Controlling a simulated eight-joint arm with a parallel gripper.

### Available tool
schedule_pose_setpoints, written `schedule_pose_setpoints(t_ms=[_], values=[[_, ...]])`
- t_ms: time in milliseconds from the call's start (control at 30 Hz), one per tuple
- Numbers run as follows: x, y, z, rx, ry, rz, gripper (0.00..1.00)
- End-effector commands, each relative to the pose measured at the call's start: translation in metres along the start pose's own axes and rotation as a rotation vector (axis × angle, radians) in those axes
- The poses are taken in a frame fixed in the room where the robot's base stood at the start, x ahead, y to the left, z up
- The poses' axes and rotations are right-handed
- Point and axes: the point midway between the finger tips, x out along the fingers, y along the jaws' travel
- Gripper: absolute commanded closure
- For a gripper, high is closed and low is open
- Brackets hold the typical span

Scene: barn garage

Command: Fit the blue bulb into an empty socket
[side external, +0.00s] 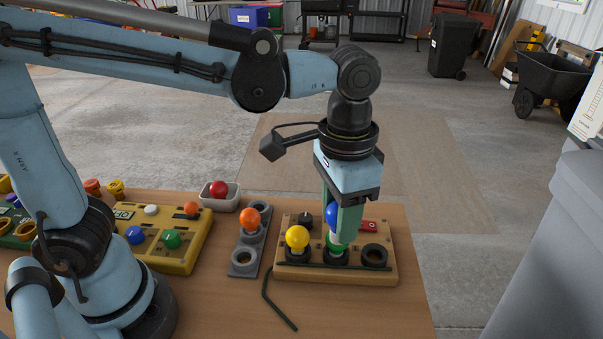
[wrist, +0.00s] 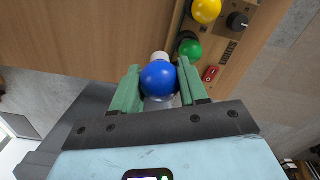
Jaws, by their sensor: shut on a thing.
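My gripper (side external: 340,222) points down over the wooden socket board (side external: 296,277) and is shut on the blue bulb (side external: 331,214). In the wrist view the blue bulb (wrist: 158,79) sits between the two green fingers, its pale base showing beyond it. In the side view one finger partly covers it. The board holds a yellow bulb (side external: 297,237) at left and a green bulb (side external: 335,246) in the middle, partly hidden behind the fingers. The right socket (side external: 375,256) is empty. The blue bulb appears above the middle of the board, apart from the right socket.
The board carries a black knob (side external: 305,220) and red switch (side external: 368,226). Left of it, a grey strip (side external: 262,262) holds an orange bulb (side external: 249,218) and an empty front socket. A black hex key (side external: 279,308) lies in front.

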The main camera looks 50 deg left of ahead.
Motion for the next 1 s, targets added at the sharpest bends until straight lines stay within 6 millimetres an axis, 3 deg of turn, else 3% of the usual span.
schedule_pose_setpoints(t_ms=[200, 400, 767, 1000], values=[[0.018, -0.011, -0.050, -0.002, 0.000, 0.000, 0.86], [0.034, -0.019, -0.079, -0.001, 0.000, 0.000, 0.86], [0.050, -0.024, -0.091, 0.000, 0.000, -0.001, 0.86], [0.074, -0.023, -0.090, 0.000, 0.001, 0.000, 0.86]])
